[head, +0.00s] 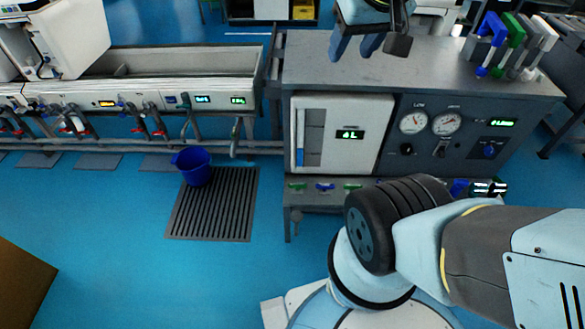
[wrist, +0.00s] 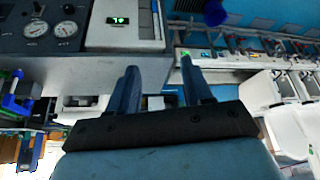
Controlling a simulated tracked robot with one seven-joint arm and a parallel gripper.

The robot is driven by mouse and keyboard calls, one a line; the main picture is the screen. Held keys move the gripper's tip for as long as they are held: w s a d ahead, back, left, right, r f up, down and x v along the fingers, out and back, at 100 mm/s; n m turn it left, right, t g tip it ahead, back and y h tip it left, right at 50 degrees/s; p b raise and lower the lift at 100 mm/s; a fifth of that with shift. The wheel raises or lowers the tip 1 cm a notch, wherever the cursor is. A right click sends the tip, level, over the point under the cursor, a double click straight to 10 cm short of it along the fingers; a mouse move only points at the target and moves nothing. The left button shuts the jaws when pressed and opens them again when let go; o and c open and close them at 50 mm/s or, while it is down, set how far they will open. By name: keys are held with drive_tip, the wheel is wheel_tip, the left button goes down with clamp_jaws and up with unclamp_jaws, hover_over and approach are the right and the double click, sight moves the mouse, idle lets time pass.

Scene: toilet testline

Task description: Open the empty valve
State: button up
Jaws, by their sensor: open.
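My gripper (head: 356,45) is at the top of the head view, above the grey top of the test cabinet (head: 330,72). It is open and empty. In the wrist view its two blue fingers (wrist: 160,88) stand apart with nothing between them. Small valve handles sit on the ledge under the white 6L panel (head: 345,134): a green one (head: 297,186), a blue one (head: 325,186) and another green one (head: 352,186). My gripper is well above and away from them. Their labels are too small to read, so I cannot tell which is the empty valve.
Gauges (head: 413,122) and knobs are on the cabinet's dark panel. Coloured handles (head: 515,35) stand at its top right. A trough line (head: 170,80) runs left. Blue floor in front is largely clear.

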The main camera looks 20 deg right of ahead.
drive_tip(key=shift+o, duration=0.7)
drive_tip(key=shift+w, duration=0.3)
drive_tip(key=o, duration=0.8)
drive_tip(key=shift+m+g+h, duration=0.3)
drive_tip(key=shift+m+g, duration=0.2)
drive_tip(key=w+f, duration=0.1)
drive_tip(key=w, duration=0.2)
drive_tip(key=w+f, duration=0.1)
drive_tip(key=w, duration=0.2)
drive_tip(key=w+f, duration=0.1)
drive_tip(key=w, duration=0.2)
drive_tip(key=shift+d+f, duration=0.25)
drive_tip(key=shift+d, duration=0.05)
drive_tip(key=shift+c, duration=0.2)
drive_tip(key=m+g, duration=0.3)
drive_tip(key=g, duration=0.2)
hover_over(297, 184)
wheel_tip(297, 184, down, 55)
wheel_tip(297, 184, down, 14)
drive_tip(key=shift+r, duration=0.1)
drive_tip(key=shift+c, duration=0.2)
